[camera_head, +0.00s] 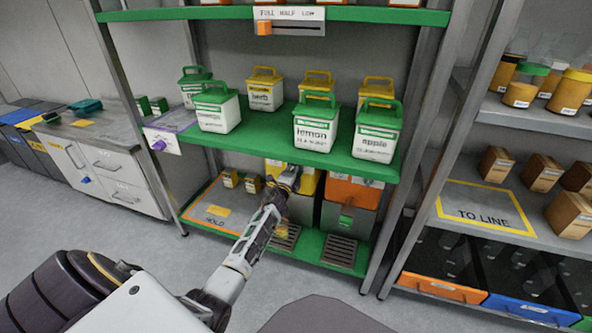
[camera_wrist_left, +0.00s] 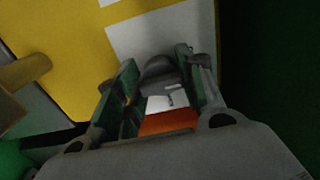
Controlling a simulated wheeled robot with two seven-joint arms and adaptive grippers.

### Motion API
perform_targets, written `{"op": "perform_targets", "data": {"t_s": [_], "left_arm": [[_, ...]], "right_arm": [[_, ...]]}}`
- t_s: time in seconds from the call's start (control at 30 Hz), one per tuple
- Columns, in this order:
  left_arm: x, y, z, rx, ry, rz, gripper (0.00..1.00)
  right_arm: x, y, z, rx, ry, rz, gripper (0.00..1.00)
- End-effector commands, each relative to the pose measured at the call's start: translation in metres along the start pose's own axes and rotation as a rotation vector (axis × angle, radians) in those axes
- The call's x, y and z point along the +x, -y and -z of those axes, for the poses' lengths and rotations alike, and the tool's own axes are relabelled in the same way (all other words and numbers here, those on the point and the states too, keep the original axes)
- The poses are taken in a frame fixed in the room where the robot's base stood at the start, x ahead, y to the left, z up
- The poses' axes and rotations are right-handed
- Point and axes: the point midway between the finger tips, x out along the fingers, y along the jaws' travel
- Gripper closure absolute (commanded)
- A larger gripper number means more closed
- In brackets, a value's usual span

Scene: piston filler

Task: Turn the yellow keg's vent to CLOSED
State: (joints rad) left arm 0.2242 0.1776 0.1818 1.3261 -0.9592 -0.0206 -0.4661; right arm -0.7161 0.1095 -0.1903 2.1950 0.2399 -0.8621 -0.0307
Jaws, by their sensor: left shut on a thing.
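The yellow keg (camera_head: 307,184) stands on the lowest green shelf, partly hidden behind my left gripper (camera_head: 288,180). In the left wrist view its yellow face (camera_wrist_left: 75,50) and a grey-white patch fill the upper part. My left gripper (camera_wrist_left: 157,68) is shut on a dark rounded knob (camera_wrist_left: 158,70), which appears to be the vent, at the keg's front. A white and orange marking (camera_wrist_left: 167,110) shows between the fingers. The vent's setting cannot be read. My right gripper is not in view.
An orange-topped keg (camera_head: 352,192) stands right of the yellow one. Drain grates (camera_head: 340,250) lie in front. The HOLD tray (camera_head: 213,212) and small yellow boxes are to the left. The green shelf (camera_head: 270,138) with labelled tubs hangs just above my left gripper.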

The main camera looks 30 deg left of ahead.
Motion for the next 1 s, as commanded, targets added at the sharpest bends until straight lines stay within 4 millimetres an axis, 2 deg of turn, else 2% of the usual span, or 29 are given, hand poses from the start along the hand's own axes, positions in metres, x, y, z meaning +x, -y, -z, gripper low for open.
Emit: {"op": "perform_targets", "data": {"t_s": [0.13, 0.17, 0.3, 0.73, 1.0], "left_arm": [[-0.001, -0.002, -0.001, -0.002, 0.002, -0.003, 0.85], [-0.001, -0.002, -0.001, -0.002, 0.002, -0.003, 0.58], [0.000, -0.001, -0.001, -0.001, 0.002, -0.002, 0.40], [-0.001, -0.001, 0.000, 0.001, 0.001, -0.001, 0.39], [-0.011, -0.001, -0.001, 0.003, 0.001, -0.001, 0.39]], "right_arm": [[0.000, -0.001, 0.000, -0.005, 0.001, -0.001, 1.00], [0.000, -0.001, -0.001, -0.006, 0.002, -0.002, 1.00], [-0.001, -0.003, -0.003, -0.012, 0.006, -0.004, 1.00], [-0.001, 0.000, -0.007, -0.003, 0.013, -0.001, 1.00], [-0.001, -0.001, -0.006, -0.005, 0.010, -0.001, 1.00]]}}
